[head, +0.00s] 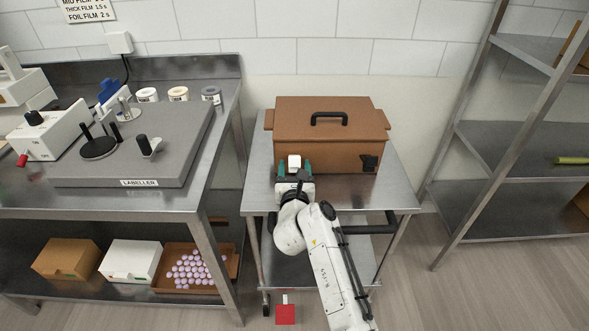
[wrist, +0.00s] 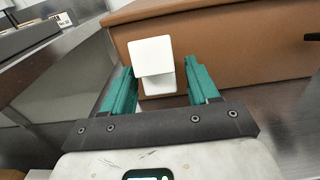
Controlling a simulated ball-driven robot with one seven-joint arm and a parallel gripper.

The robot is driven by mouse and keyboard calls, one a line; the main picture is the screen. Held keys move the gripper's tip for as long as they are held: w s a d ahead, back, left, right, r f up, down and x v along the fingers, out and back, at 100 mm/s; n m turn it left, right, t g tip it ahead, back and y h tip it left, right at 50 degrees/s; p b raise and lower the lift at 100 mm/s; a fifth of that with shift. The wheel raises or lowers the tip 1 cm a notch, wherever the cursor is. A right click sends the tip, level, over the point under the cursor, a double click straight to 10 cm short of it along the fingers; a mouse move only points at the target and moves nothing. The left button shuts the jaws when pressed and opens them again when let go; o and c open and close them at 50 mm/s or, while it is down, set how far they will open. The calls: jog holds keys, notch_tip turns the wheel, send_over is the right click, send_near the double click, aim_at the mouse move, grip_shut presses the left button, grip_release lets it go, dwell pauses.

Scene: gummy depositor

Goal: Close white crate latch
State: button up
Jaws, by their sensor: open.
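The white latch (head: 294,161) is on the lower left of the brown crate's (head: 325,147) front face. In the wrist view the white latch (wrist: 151,56) shows a broad flat upper plate above a smaller white part, and the plate seems to stand out from the crate wall (wrist: 225,60). My gripper (head: 294,170) is open in front of the latch, with one green finger on each side. In the wrist view my gripper (wrist: 160,72) has the latch between and just beyond its fingertips. I cannot tell whether a finger touches it.
The crate stands on a metal cart (head: 390,195) and has a black lid handle (head: 328,117) and a black latch (head: 369,162) at its right front. A labeller bench (head: 130,200) is on the left, a metal shelf rack (head: 500,140) on the right. A red piece (head: 285,314) is low in front.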

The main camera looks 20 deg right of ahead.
grip_shut()
dwell(0.4)
jog(key=shift+r, duration=0.15)
